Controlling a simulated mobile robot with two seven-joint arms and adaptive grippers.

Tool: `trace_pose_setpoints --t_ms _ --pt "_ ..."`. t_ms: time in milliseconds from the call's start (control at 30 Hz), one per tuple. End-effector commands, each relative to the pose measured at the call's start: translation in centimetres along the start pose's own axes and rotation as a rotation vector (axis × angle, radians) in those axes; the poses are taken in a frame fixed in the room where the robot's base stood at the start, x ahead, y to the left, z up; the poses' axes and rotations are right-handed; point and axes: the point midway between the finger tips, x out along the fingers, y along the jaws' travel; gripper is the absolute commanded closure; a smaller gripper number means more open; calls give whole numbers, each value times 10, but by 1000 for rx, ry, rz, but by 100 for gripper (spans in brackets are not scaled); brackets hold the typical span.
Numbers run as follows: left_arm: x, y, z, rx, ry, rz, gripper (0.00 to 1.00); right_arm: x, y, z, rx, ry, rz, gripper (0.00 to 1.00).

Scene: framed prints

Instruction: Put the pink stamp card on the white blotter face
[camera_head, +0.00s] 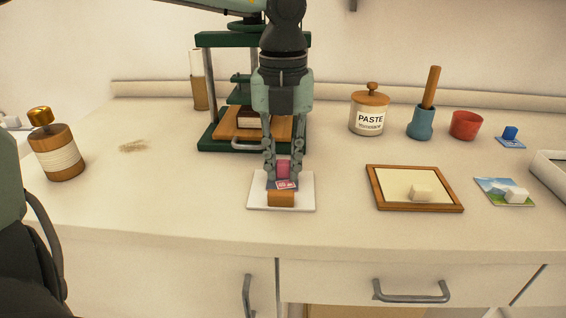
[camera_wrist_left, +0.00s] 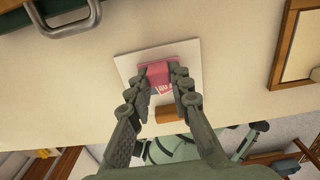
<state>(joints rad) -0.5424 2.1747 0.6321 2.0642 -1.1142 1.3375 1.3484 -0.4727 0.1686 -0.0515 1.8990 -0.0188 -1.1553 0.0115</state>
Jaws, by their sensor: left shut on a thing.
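My left gripper (camera_head: 283,172) comes down from above and is shut on the pink block on top of the stamp card (camera_head: 287,184). The pink block and part of the printed card (camera_wrist_left: 163,87) also show between the fingers in the left wrist view. The card is over the white blotter (camera_head: 255,203), a flat white square on the counter. I cannot tell whether the card touches it. A brown wooden block (camera_head: 281,199) stands at the blotter's near side, just in front of the card. The fingers hide part of the card. My right gripper is not in view.
A green press (camera_head: 207,100) stands close behind the gripper. To the right are a wood-framed panel (camera_head: 383,203) with a pale block, a landscape card (camera_head: 487,186), a paste jar (camera_head: 367,118), a blue mortar (camera_head: 421,124) and a red cup (camera_head: 465,125).

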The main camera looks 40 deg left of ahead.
Motion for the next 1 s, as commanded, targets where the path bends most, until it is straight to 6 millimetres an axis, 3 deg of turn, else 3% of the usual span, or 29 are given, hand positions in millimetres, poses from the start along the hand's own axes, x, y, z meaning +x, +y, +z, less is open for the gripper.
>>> trace_pose_setpoints --t_ms 33,67,200,567,667,1000 --pt "1 0 0 0 0 0 98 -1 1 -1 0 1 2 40" --pt "0 0 0 0 0 0 77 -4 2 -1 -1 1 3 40" --pt "0 0 0 0 0 0 60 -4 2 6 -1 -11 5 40" --pt "-2 0 0 0 0 0 60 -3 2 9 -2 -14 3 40" --pt "-8 0 1 -1 -3 -1 60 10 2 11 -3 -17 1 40" --pt "-82 -1 1 -1 -6 -1 60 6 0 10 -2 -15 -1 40"
